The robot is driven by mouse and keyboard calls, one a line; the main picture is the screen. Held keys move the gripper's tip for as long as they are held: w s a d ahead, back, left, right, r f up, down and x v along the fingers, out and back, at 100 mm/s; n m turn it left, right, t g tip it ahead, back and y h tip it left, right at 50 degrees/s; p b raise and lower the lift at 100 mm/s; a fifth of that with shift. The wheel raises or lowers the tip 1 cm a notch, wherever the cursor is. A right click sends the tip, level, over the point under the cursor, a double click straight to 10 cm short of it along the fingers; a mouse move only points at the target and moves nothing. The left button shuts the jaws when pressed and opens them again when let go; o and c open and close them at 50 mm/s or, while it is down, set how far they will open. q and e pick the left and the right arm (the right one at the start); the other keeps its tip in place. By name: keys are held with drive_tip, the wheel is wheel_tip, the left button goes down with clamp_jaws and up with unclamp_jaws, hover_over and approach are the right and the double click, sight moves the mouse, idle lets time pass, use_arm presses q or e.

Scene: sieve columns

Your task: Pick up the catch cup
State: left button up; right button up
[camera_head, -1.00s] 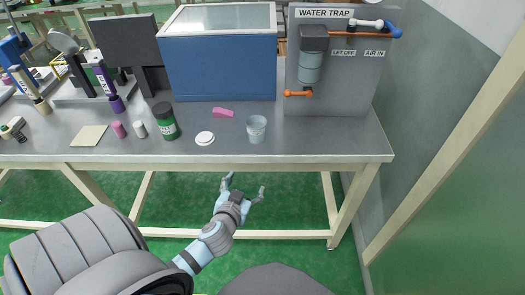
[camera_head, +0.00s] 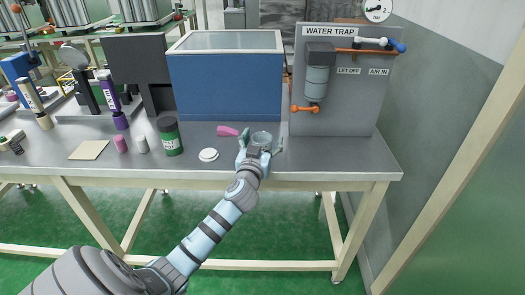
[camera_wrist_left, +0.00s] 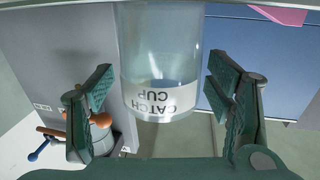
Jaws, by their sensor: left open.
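The catch cup (camera_head: 262,139) is a clear cup standing upright near the front edge of the bench (camera_head: 330,165). In the left wrist view the cup (camera_wrist_left: 160,60) shows its label "CATCH CUP" upside down. My left gripper (camera_head: 260,152) is at the cup's near side. In the left wrist view my left gripper (camera_wrist_left: 160,105) is open, with one dark green finger pad on each side of the cup and gaps between pads and cup. My right gripper is not in view.
A green-labelled jar (camera_head: 170,137) stands further left. The blue box (camera_head: 228,88) is behind, and the water trap panel (camera_head: 340,105) stands at the back right.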

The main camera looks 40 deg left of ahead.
use_arm(q)
drive_tip(key=shift+s+r, duration=0.1)
drive_tip(key=shift+c, duration=0.5)
drive_tip(key=c, duration=0.9)
drive_tip(key=shift+c, duration=0.2)
wheel_tip(320, 180, up, 20)
drive_tip(key=p, duration=0.8)
drive_tip(key=d+r+m+t+h, duration=0.2)
drive_tip(key=d+r+m+h, duration=0.1)
drive_tip(key=d+r+h, duration=0.3)
drive_tip(key=s+d+f+m+g+h+p, duration=0.3)
drive_tip(key=s+d+m+h, duration=0.45)
drive_tip(key=s+d, duration=0.6)
drive_tip(key=s+d+f+h+p, duration=0.3)
drive_tip(key=s+d+f, duration=0.1)
drive_tip(key=s+f, duration=0.2)
drive_tip(key=shift+s+d+f+t, duration=0.2)
drive_tip(key=shift+d+t, duration=0.1)
